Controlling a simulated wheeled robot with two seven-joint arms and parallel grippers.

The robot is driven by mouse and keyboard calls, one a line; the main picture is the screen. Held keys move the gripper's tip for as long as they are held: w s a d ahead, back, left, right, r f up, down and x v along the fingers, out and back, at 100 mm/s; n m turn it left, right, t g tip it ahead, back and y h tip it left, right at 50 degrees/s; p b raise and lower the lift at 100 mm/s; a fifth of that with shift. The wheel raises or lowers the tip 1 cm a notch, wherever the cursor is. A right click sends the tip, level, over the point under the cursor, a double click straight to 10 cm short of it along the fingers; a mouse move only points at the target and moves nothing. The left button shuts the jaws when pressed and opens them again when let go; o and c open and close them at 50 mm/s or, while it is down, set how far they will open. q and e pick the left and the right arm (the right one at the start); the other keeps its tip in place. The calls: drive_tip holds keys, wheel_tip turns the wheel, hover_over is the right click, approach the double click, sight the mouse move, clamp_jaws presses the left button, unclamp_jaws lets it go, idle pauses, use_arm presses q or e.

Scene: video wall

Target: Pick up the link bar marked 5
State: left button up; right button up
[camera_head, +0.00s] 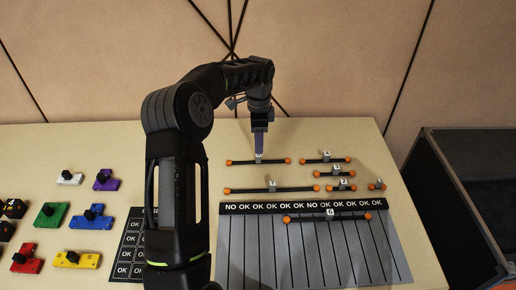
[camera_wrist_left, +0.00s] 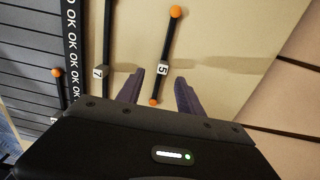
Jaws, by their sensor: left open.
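The link bar marked 5 (camera_head: 275,161) is a thin black rod with orange ball ends and a light numbered block. It lies on the table near the back edge. In the left wrist view the bar (camera_wrist_left: 170,40) runs upward, with its 5 block (camera_wrist_left: 163,68) near the middle. My left gripper (camera_head: 260,153) points down above the bar, and its purple fingers partly cover the block in the head view. In the left wrist view the open fingers (camera_wrist_left: 159,82) lie on either side of the bar's near part, with nothing gripped. My right gripper is not in view.
The bar marked 7 (camera_head: 295,189) lies in front of bar 5, with shorter bars to the right. The bar marked 6 (camera_head: 350,217) lies on the grey striped OK sheet (camera_head: 260,250). Coloured blocks (camera_head: 91,217) sit at left; a dark bin (camera_head: 455,220) stands at right.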

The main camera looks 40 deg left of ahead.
sight(259, 156)
use_arm(q)
drive_tip(key=shift+w+a, duration=0.15)
drive_tip(key=shift+r, duration=0.1)
drive_tip(key=shift+f, duration=1.35)
wheel_tip(259, 156, down, 5)
drive_tip(key=shift+f+p, duration=0.1)
drive_tip(key=shift+p, duration=0.65)
